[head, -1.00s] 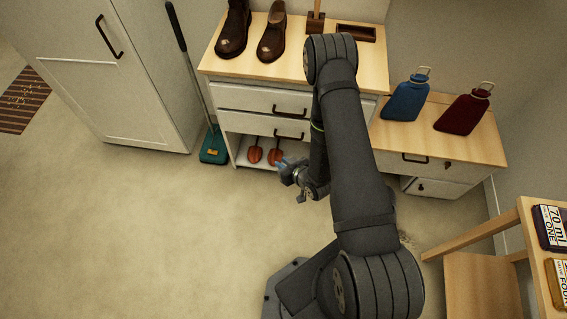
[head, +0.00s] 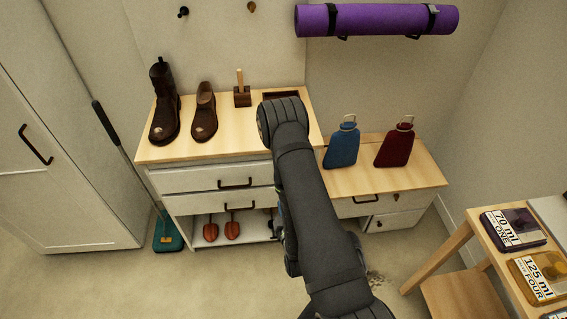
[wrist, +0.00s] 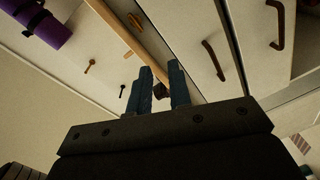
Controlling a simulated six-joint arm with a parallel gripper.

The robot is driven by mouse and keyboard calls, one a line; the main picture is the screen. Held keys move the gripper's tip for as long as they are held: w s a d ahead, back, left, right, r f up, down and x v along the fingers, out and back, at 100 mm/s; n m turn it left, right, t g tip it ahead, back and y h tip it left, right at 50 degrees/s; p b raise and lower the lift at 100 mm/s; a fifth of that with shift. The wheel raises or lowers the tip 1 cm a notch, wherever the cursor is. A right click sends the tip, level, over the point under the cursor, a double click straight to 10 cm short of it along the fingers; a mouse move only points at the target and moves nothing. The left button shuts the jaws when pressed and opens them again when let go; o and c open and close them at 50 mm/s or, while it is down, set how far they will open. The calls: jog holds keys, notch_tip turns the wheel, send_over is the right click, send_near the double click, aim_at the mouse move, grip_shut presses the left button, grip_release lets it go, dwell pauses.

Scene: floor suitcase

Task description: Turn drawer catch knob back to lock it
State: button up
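In the head view the upper drawer (head: 200,179) of the left cabinet is partly covered by my arm. My gripper and this knob are hidden there.
Dark bar handles stick out from the upper drawer (wrist: 214,60) and the lower drawer (wrist: 278,24). Boots (head: 165,112) stand on the left cabinet's top. A lower cabinet (head: 360,181) to the right carries a blue bottle (head: 342,148) and a red bottle (head: 395,149).

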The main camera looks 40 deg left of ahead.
jog(key=w+a+r+n+t, duration=0.1)
jog(key=w+a+r, duration=0.1)
jog(key=w+a, duration=0.8)
jog(key=w, duration=0.3)
jog(key=shift+w+a+t, duration=0.15)
jog(key=shift+w+t, duration=0.15)
jog(key=shift+t, duration=0.1)
